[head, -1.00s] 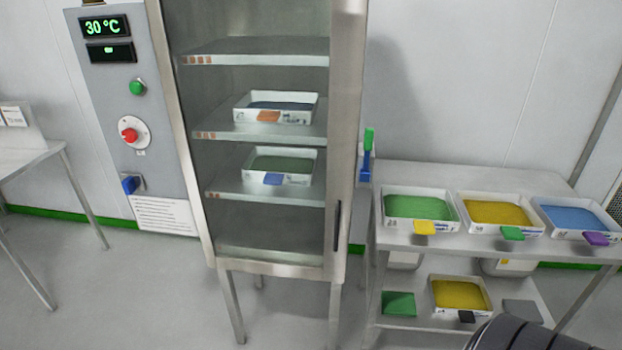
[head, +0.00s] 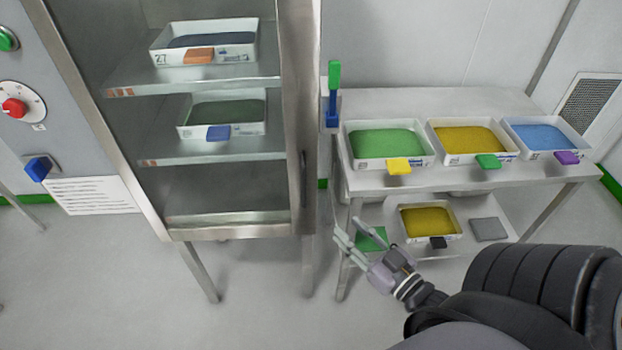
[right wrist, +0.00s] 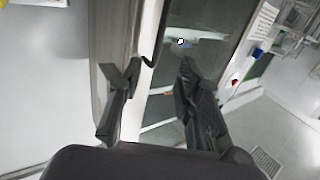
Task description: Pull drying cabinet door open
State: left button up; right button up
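The drying cabinet (head: 200,235) stands at the left with its glass door shut, as far as I can tell. The door's steel frame (head: 299,100) carries a dark upright handle (head: 303,178) on its right side. My right gripper (head: 345,240) is below and to the right of the handle, apart from it in the head view. In the right wrist view my right gripper (right wrist: 160,68) is open and empty. The dark handle (right wrist: 150,62) shows ahead between its fingers, nearer the left one. My left gripper is in neither view now.
A steel table (head: 420,102) with trays of green, yellow and blue material stands close to the right of the cabinet. Its lower shelf (head: 375,215) is beside my right gripper. Open floor (head: 255,300) lies before the cabinet.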

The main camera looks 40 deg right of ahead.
jog(key=p, duration=0.2)
send_over(304, 204)
jog(key=shift+w+d, duration=0.25)
jog(key=shift+w, duration=0.05)
jog(key=shift+c, duration=0.4)
grip_shut()
dwell(0.6)
